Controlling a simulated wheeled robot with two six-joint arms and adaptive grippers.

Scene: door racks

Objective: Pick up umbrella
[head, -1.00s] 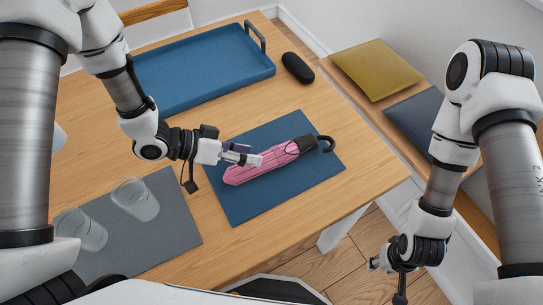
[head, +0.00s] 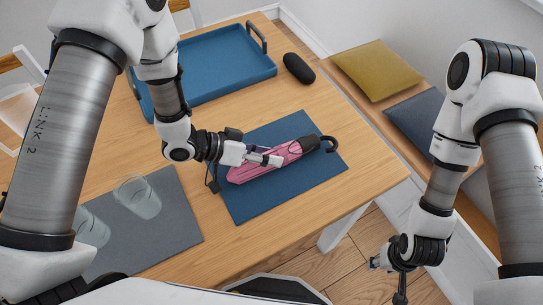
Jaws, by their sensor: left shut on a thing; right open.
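The fingers hide a little of the pink cloth. I cannot tell whether the umbrella is touching the mat. My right gripper (head: 389,268) is open and empty, low at the lower right, off the table beyond its front edge.
A blue tray (head: 222,65) with dark handles stands at the back, with a black case (head: 298,68) beside it. Two clear glasses (head: 138,197) stand on a grey placemat (head: 165,235) at left. A bench with yellow (head: 377,69) and dark cushions runs along the right wall.

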